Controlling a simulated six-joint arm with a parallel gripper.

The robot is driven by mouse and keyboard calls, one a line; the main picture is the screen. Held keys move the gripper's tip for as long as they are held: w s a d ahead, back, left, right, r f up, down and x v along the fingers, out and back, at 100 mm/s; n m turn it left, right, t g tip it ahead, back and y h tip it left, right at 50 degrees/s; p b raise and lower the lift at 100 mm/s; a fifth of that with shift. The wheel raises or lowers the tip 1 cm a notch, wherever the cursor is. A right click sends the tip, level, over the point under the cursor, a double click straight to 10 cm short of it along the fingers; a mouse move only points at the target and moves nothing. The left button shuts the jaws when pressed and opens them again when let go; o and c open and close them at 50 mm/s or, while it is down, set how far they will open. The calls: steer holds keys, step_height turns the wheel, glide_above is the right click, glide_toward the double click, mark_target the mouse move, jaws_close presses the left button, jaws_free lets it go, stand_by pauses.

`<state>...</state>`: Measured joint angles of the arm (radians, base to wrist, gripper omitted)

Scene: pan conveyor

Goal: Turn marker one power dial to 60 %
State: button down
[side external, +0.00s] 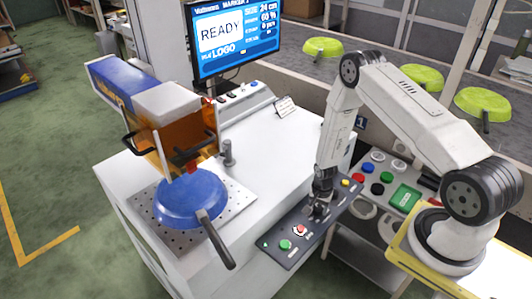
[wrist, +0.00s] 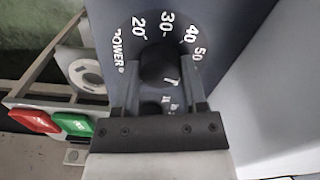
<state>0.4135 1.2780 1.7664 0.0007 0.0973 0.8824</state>
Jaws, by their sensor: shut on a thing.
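The black power dial (wrist: 157,62) shows in the wrist view, with POWER and the numbers 20, 30, 40 and 50 around it. My gripper (wrist: 161,78) is shut on the dial, one finger on each side. The fingers and gripper body hide the lower part of the scale, and I cannot tell for sure where the pointer stands. In the side view my gripper (side external: 320,203) reaches down to the dark control panel (side external: 292,252) on the front of the white machine and hides the dial there. The monitor (side external: 236,37) reads READY, 24 cm and 60 %.
A green button (side external: 285,244) and a red button (side external: 300,230) sit on the panel left of my gripper, a yellow one (side external: 346,183) to its right. A blue pan (side external: 190,203) rests on the perforated plate at left. Several green pans (side external: 483,103) lie on the conveyor behind.

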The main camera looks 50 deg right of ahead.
mark_target(318, 208)
steer(key=shift+m, duration=0.3)
steer(key=shift+c, duration=0.7)
jaws_free()
steer(key=shift+r, duration=0.2)
steer(key=shift+r, duration=3.7)
